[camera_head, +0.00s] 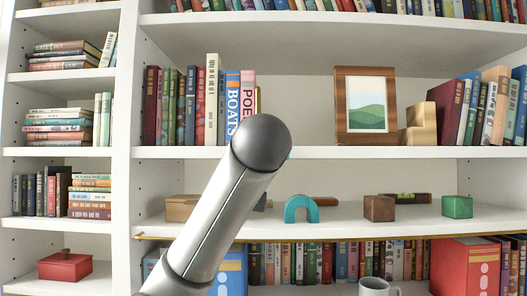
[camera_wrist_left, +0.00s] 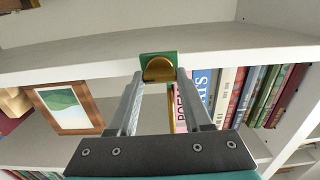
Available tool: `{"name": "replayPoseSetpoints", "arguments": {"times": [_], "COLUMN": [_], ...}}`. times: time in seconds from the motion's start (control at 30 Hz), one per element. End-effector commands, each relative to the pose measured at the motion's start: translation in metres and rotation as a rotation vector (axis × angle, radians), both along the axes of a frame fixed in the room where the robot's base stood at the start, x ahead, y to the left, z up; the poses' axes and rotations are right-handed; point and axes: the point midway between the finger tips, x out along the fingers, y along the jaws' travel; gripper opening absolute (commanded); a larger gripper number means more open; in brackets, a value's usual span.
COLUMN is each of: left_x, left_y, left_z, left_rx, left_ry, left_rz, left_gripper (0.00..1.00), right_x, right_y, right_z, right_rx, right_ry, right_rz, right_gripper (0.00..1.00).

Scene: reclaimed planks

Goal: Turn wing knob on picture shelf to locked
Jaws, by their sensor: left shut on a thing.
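The picture shelf (camera_head: 350,152) is white and carries a framed green landscape picture (camera_head: 366,103) and a row of books. In the left wrist view, which is upside down, a brass knob (camera_wrist_left: 160,70) sits on a small green plate (camera_wrist_left: 146,57) at the shelf's front edge. My left gripper (camera_wrist_left: 160,78) is shut on the knob, one finger on each side. The wing's exact angle cannot be told. In the head view my left arm covers the knob and the gripper. My right gripper is in neither view.
Upright books (camera_head: 213,100) stand left of the picture, and more books (camera_head: 485,105) stand right of it. The shelf below holds a teal arch (camera_head: 301,207), a brown block (camera_head: 379,208) and a green block (camera_head: 457,206). A grey mug (camera_head: 374,287) stands lower down.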

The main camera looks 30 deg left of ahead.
Motion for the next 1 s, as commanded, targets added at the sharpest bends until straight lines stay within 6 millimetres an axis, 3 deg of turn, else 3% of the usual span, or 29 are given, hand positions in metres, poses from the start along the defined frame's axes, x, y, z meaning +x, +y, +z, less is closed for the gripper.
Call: {"name": "replayPoseSetpoints", "arguments": {"times": [0.47,1.0], "left_x": [0.0,-0.001], "left_y": [-0.001,0.0], "left_z": [-0.002,-0.002], "left_rx": [-0.093,-0.503], "left_ry": [-0.057,-0.307], "left_rz": [-0.003,-0.004], "left_gripper": [0.0,0.0], "right_x": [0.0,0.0], "right_y": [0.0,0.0], "right_z": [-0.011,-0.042], "right_rx": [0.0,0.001], "right_ry": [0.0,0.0], "right_rz": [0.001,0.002], "right_gripper": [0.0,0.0]}}
